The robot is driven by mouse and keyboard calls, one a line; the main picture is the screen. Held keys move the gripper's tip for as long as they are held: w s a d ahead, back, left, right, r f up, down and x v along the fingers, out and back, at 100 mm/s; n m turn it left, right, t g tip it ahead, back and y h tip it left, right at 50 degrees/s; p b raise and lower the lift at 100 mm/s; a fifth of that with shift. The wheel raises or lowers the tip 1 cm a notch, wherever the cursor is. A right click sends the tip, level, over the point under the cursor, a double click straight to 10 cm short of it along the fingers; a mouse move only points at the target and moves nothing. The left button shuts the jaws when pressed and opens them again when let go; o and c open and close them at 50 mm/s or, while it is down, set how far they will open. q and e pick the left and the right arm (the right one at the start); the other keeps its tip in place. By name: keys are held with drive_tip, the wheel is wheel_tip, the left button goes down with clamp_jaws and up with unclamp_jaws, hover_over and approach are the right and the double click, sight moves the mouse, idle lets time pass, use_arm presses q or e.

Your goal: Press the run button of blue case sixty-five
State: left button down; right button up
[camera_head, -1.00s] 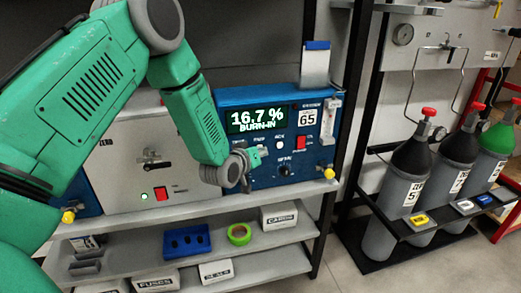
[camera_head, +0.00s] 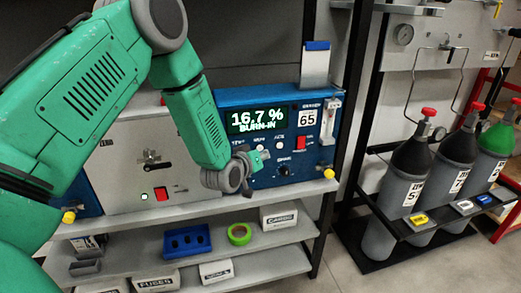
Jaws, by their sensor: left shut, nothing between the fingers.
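The blue case sixty-five (camera_head: 320,154) stands on the shelf, with a "65" label and a dark display (camera_head: 256,120) reading "16.7 % BURN-IN". Its front has a red switch (camera_head: 300,143), a black knob (camera_head: 284,170) and a small pale button (camera_head: 280,145). The small lettering is too blurred to tell which control is the run button. My right gripper is not in view.
Lower shelves hold a blue holder (camera_head: 187,240), green tape (camera_head: 239,234) and white boxes. Gas cylinders (camera_head: 395,190) stand in a rack at the right.

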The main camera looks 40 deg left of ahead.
use_arm(q)
drive_tip(key=shift+d, duration=0.1)
drive_tip(key=s+d, duration=0.3)
drive_tip(key=shift+s+d, duration=0.15)
drive_tip(key=shift+d, duration=0.15)
drive_tip(key=shift+f, duration=0.1)
idle(0.7)
drive_tip(key=s+d+f+m+g+h, duration=0.1)
drive_tip(key=s+d+f+m+g, duration=0.15)
drive_tip(key=s+f, duration=0.55)
drive_tip(key=s+d+f+m+g+h, duration=0.1)
drive_tip(key=s+d+f+g, duration=0.3)
drive_tip(key=s+f, duration=0.35)
drive_tip(key=s+f+m+g+b, duration=0.1)
drive_tip(key=s+f+m+g, duration=0.1)
drive_tip(key=s, duration=0.9)
drive_tip(key=s+d+f+m+g, duration=0.1)
drive_tip(key=s+f+g, duration=0.4)
drive_tip(key=s, duration=0.6)
drive_tip(key=shift+s+m+b, duration=0.15)
drive_tip(key=shift+m+b, duration=0.2)
drive_tip(key=shift+m, duration=0.1)
